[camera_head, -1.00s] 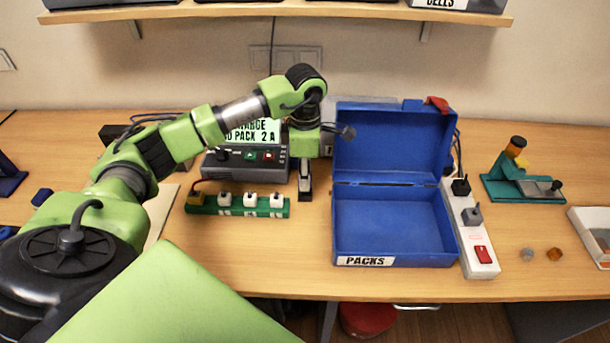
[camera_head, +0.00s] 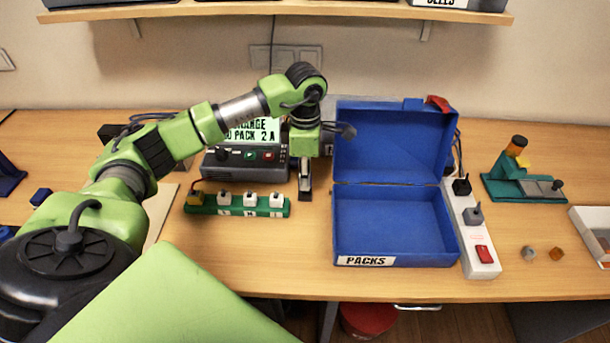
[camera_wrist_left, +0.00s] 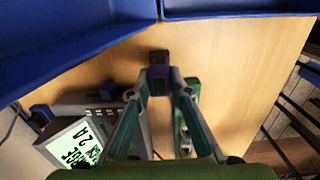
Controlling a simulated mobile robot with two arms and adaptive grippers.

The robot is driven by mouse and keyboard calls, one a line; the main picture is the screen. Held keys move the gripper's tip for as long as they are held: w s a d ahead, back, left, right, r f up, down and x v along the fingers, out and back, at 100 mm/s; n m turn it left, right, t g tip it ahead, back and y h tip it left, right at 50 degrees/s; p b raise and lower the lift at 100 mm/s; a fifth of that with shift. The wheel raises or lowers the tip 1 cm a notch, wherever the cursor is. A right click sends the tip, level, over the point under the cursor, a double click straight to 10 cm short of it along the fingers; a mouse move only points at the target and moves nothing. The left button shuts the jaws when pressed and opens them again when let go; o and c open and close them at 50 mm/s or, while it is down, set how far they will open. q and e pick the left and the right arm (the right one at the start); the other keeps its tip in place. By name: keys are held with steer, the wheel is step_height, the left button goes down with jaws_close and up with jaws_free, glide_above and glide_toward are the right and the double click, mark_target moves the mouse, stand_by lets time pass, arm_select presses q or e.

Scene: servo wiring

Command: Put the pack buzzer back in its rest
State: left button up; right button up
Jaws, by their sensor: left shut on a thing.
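My left gripper (camera_head: 305,186) points down at the bench between the charger and the blue box. In the left wrist view, the left gripper (camera_wrist_left: 161,80) is shut on a small dark block with a purple part (camera_wrist_left: 160,74). I take this block to be the pack buzzer. A black end (camera_wrist_left: 158,57) shows just beyond the fingertips, and I cannot tell if it is part of the block or of a rest under it. In the head view the fingers mostly hide the block. My right gripper is not in view.
A charger (camera_head: 234,164) with a lit display stands behind left. A green strip (camera_head: 238,212) with several sockets lies left of the gripper. The open blue PACKS box (camera_head: 350,245) is close on the right, with a power strip (camera_head: 470,233) beside it. The front bench is clear.

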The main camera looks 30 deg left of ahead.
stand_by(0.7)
arm_select(q)
steer(key=shift+f+b, duration=1.25)
steer(key=shift+f, duration=0.15)
steer(key=o, duration=1)
steer(key=shift+o, duration=0.2)
steer(key=shift+r, duration=0.15)
step_height(320, 180, up, 12)
steer(key=shift+f, duration=0.1)
